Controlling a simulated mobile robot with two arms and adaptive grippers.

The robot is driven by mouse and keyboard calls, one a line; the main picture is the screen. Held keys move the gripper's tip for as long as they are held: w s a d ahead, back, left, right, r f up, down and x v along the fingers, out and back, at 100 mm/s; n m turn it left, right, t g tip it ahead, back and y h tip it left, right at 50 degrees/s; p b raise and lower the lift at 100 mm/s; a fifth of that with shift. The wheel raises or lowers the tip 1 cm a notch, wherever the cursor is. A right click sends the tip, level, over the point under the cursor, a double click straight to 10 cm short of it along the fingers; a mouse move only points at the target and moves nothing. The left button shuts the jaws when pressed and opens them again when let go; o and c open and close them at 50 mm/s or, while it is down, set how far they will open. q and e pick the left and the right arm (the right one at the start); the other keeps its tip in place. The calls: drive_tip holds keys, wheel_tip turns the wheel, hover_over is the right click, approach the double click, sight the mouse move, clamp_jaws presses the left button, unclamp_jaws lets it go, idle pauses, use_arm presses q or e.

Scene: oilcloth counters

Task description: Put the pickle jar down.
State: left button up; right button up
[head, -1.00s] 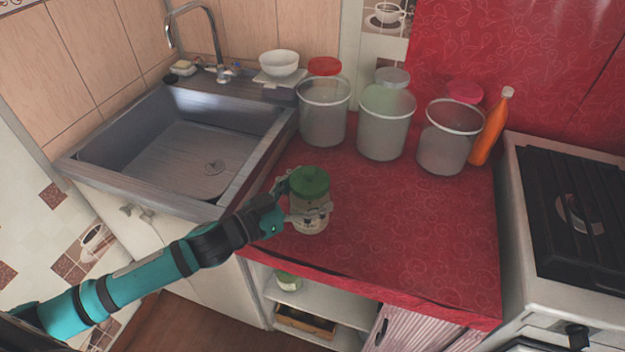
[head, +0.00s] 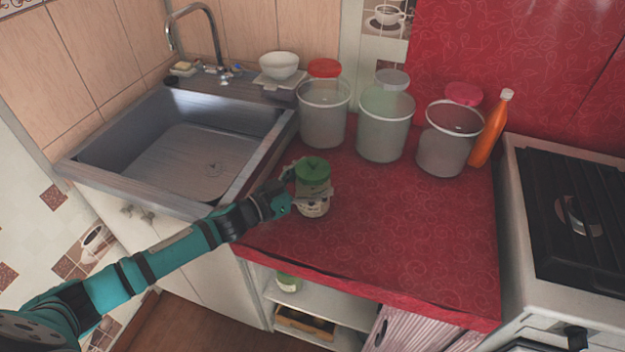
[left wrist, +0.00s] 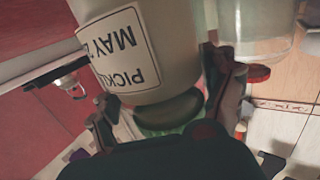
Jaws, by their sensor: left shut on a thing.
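The pickle jar (head: 313,173) has a green lid and a pale body. It is upright over the red counter (head: 390,235), near the sink's right side. I cannot tell whether its base touches the cloth. My left gripper (head: 306,194) reaches in from the left and is shut around the jar's side. In the left wrist view the jar (left wrist: 150,45) appears upside down, with a white label reading "PICKL" and "MAY", between the two fingers (left wrist: 170,110). My right gripper is not in view.
Clear bins (head: 324,115), (head: 384,125), (head: 447,140) and an orange bottle (head: 490,130) stand along the back of the counter. The sink (head: 190,150) is left, the stove (head: 570,220) right. The counter's front and middle are clear. Another jar (head: 288,282) stands on the shelf below.

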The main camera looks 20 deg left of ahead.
sight(298, 188)
use_arm(q)
drive_tip(key=shift+r, duration=0.1)
drive_tip(key=o, duration=1.6)
drive_tip(key=shift+f, duration=0.2)
drive_tip(key=shift+c, duration=0.2)
drive_tip(key=shift+r, duration=0.15)
drive_tip(key=v, duration=0.6)
drive_tip(key=shift+s+b, duration=0.15)
drive_tip(key=shift+b, duration=0.25)
drive_tip(key=shift+s+a, duration=0.4)
drive_tip(key=shift+s, duration=0.15)
